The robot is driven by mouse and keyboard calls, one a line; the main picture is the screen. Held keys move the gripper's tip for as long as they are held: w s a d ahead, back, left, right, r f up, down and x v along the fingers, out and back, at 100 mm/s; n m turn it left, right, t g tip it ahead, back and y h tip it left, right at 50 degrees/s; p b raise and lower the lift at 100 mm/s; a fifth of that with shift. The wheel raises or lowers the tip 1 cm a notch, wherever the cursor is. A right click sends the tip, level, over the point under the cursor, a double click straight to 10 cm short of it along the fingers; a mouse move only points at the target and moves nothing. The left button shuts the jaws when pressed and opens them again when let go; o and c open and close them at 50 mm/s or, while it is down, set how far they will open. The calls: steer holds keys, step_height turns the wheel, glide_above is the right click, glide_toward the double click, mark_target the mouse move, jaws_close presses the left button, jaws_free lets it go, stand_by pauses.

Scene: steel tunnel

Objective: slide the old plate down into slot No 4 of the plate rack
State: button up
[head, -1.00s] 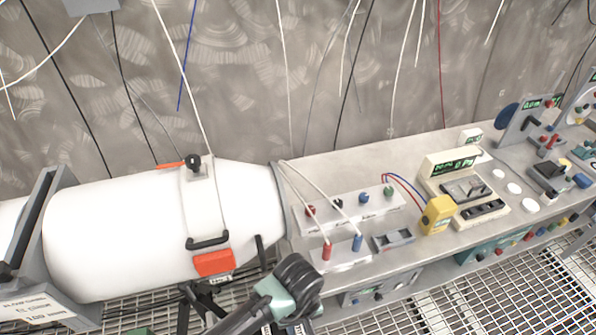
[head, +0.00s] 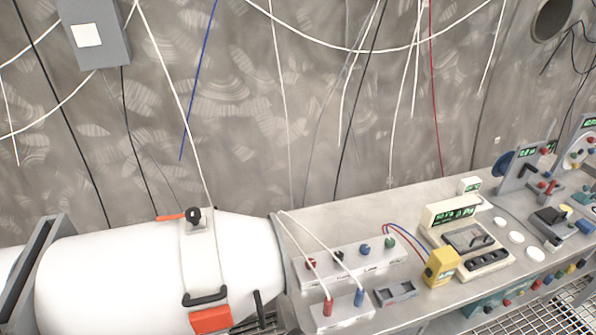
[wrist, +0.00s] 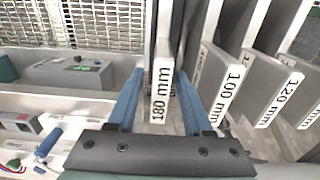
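In the wrist view a grey plate (wrist: 165,50) stands on edge, its white end label reading 180 mm. My gripper (wrist: 162,75) has one blue finger on each side of this plate. The fingers look spread, with narrow gaps beside the plate. Other grey plates stand to the right in a row, labelled 100 mm (wrist: 222,90) and 120 mm (wrist: 268,105). I cannot tell which plate is the old one. No slot number is readable, and the slots of the rack are hidden or out of view. My gripper and the plates are not in the head view.
The head view shows a white cylinder (head: 130,275) at the left and a grey bench (head: 350,222) with instruments, including a yellow meter (head: 440,266). Cables hang along the wall. In the wrist view a blue-handled part (wrist: 48,142) lies at lower left and metal grating (wrist: 110,22) is behind.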

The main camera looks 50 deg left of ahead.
step_height(320, 180, up, 12)
steer(key=shift+r+b, duration=0.2)
steer(key=shift+b, duration=0.25)
stand_by(0.4)
steer(key=w+d+r+m+t, duration=0.3)
steer(key=w+r+t, duration=0.1)
steer(key=w+r, duration=0.4)
steer(key=w+d+r+m+t, duration=0.25)
steer(key=w+r, duration=0.35)
steer(key=w, duration=0.4)
steer(key=w+d+r+m+t, duration=0.1)
steer(key=w+d+r+t, duration=0.15)
steer(key=r, duration=0.35)
steer(key=w+d+r+m+t, duration=0.2)
steer(key=d+r+t, duration=0.15)
steer(key=r, duration=0.25)
steer(key=w+d+r+m+t, duration=0.1)
steer(key=w+d+r+t, duration=0.1)
steer(key=d+r, duration=0.3)
steer(key=s+d+r+m+t+h, duration=0.1)
steer(key=s+d+r+m+t, duration=0.15)
steer(key=r, duration=0.65)
steer(key=s+d+r+m+t+h, duration=0.1)
steer(key=d+r+t+h, duration=0.15)
steer(key=r, duration=0.65)
steer(key=s+r+t+y, duration=0.3)
steer(key=s+r+t, duration=0.5)
steer(key=s+r, duration=0.3)
steer(key=shift+a+r+m, duration=0.3)
steer(key=shift+r, duration=0.45)
